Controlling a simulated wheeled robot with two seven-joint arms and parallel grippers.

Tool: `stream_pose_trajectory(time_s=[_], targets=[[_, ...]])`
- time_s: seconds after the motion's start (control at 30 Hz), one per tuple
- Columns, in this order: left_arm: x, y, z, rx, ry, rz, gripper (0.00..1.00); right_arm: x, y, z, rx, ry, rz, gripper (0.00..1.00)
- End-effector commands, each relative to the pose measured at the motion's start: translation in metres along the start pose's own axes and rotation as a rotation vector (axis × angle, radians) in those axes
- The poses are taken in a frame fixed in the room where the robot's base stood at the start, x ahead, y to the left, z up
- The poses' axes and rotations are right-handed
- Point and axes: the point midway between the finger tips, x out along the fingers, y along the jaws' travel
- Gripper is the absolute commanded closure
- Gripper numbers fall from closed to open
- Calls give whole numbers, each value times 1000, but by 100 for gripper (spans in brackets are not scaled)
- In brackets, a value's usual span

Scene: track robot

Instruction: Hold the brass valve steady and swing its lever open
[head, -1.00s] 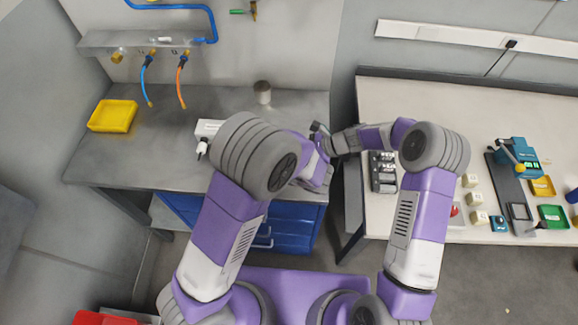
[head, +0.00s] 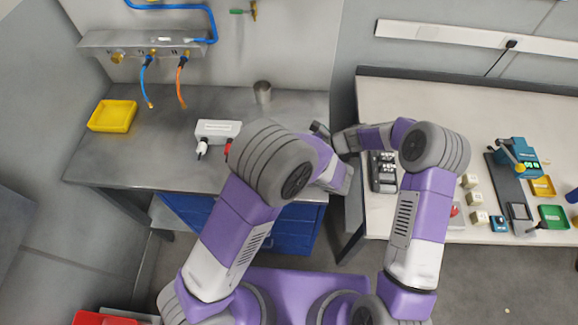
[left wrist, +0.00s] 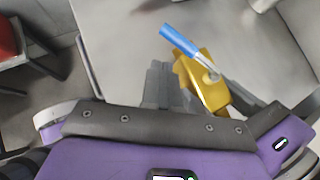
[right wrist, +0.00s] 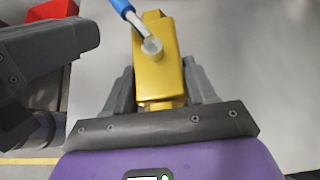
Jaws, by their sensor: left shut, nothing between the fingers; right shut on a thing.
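The brass valve (right wrist: 158,70) is a gold block with a blue-handled lever (right wrist: 122,6) on a round pivot. My right gripper (right wrist: 162,92) is shut on the valve body, one finger on each side. In the left wrist view the valve (left wrist: 208,92) is tilted, and its lever's blue sleeve (left wrist: 180,42) points up and left. My left gripper (left wrist: 157,72) is shut and empty just left of the valve, near the blue sleeve; whether they touch is unclear. In the head view the valve is hidden by my arms.
A white box (head: 217,129), a grey cup (head: 262,92) and a yellow tray (head: 112,116) stand on the grey bench (head: 170,170). The right table (head: 440,110) carries a black device (head: 382,172) and several small items. A gap separates the tables.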

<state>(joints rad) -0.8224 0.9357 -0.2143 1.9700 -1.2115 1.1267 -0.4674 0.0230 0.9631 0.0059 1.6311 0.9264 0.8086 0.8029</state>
Motion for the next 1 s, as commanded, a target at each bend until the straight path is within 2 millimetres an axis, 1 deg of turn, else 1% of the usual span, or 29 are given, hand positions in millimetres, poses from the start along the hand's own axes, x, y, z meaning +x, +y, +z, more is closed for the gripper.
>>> stream_pose_trajectory(time_s=[0.03, 1.0], targets=[[-2, -2, -2, 1, 0, -1, 100, 1, 2, -7, 7, 12, 1, 93], [-42, -30, -31, 0, 1, 0, 100, 1, 1, -7, 7, 11, 1, 93]])
